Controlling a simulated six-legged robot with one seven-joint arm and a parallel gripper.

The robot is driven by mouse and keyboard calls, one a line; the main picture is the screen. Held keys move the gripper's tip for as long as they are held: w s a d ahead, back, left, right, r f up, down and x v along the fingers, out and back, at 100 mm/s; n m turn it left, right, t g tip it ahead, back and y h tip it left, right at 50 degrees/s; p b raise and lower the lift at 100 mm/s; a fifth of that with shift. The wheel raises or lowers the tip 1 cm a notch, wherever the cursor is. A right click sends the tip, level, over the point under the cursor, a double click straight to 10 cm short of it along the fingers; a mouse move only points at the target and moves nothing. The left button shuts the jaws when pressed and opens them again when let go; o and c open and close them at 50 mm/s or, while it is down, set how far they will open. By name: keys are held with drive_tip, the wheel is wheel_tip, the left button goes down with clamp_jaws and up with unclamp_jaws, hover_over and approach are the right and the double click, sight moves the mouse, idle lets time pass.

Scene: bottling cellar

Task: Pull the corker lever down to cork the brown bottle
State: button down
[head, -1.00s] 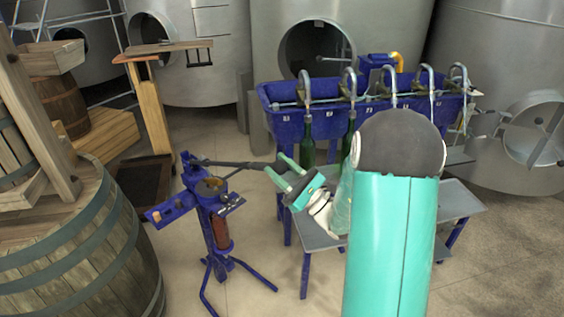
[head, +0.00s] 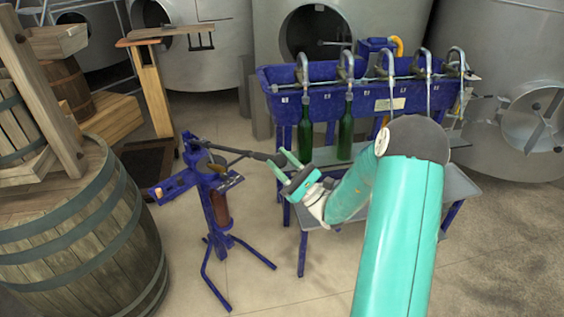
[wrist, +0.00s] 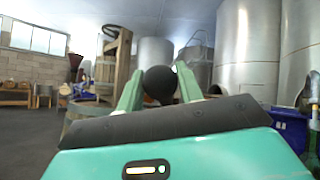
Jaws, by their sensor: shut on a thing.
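The blue corker (head: 213,188) stands on its splayed legs left of centre in the head view. The brown bottle (head: 220,208) stands upright in it, below the corker's head. The dark lever (head: 238,152) runs from the corker's top to the right, sloping slightly down towards my gripper. My gripper (head: 277,159) is shut on the lever's black end, to the right of the corker. In the wrist view the round black knob (wrist: 160,84) of the lever shows between the two green fingers. The bottle's mouth and the cork cannot be made out.
A blue filler trough (head: 328,98) with several spouts and two green bottles (head: 306,128) stands behind my arm. A grey shelf (head: 455,182) extends to the right. A large barrel (head: 85,235) stands close on the left. The floor in front of the corker is clear.

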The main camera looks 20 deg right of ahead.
drive_tip(key=shift+a, duration=0.25)
drive_tip(key=c, duration=1)
unclamp_jaws()
drive_tip(key=shift+o, duration=0.2)
drive_tip(key=shift+d, duration=0.15)
drive_tip(key=v, duration=1.3)
drive_tip(key=shift+s+d+f, duration=0.2)
drive_tip(key=shift+s+f, duration=0.05)
drive_tip(key=shift+f, duration=0.05)
